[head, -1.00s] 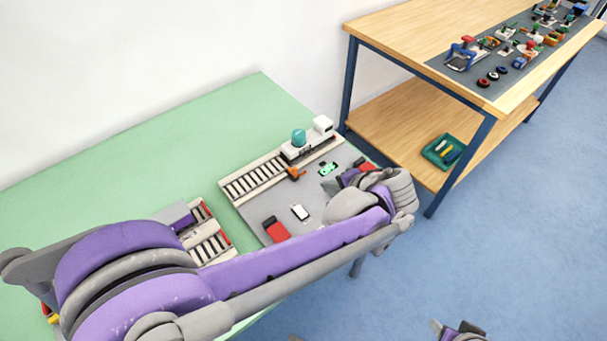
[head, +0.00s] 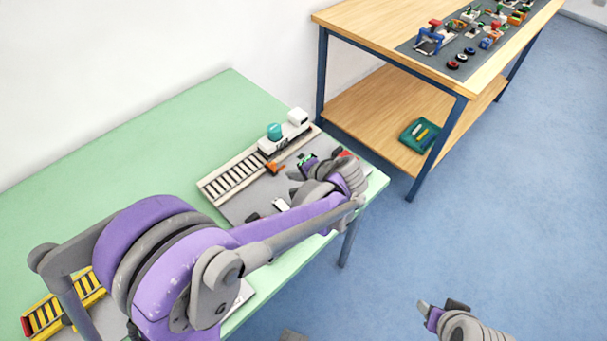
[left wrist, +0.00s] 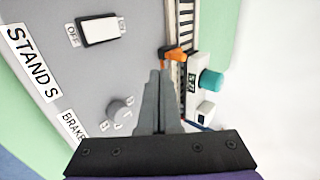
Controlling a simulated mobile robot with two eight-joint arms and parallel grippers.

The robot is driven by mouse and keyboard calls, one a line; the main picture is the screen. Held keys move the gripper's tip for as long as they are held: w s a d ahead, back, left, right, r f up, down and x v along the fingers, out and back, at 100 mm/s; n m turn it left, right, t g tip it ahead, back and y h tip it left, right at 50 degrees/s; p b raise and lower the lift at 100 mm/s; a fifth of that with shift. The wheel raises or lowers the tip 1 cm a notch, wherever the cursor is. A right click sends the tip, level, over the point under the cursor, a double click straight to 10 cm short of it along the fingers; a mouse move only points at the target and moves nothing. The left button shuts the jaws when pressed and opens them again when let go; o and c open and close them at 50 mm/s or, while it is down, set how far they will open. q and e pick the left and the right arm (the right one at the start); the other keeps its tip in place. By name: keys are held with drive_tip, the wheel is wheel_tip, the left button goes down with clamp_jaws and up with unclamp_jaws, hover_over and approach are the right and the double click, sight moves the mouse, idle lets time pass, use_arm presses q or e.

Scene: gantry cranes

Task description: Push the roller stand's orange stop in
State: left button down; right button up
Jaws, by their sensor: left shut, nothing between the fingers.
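The orange stop (head: 275,168) sits at the inner edge of the roller stand's rail (head: 232,180), near the white unit with the teal dome. In the left wrist view the orange stop (left wrist: 176,55) is just beyond and slightly right of my left fingertips (left wrist: 162,74). Those fingers are shut together with nothing between them. I cannot tell whether they touch the stop. In the head view my left gripper (head: 296,174) is over the grey panel, right of the stop. My right gripper (head: 440,308) is low at the right, over the floor, away from the table; its opening is unclear.
The white unit (head: 285,135) with a teal dome stands at the rail's far end. The grey panel carries a white switch (left wrist: 99,29) and a grey knob (left wrist: 121,110). A yellow rail piece (head: 62,305) lies front left. A wooden table (head: 400,25) stands behind right.

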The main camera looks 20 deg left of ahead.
sight(274, 164)
use_arm(q)
drive_tip(key=a, duration=0.1)
drive_tip(key=w+a, duration=0.1)
drive_tip(key=a, duration=0.1)
drive_tip(key=w+a+f, duration=0.1)
drive_tip(key=shift+a, duration=0.25)
drive_tip(key=a, duration=0.1)
drive_tip(key=w+a, duration=0.1)
drive_tip(key=a, duration=0.1)
drive_tip(key=shift+w+a, duration=0.1)
drive_tip(key=shift+r, duration=0.1)
idle(0.3)
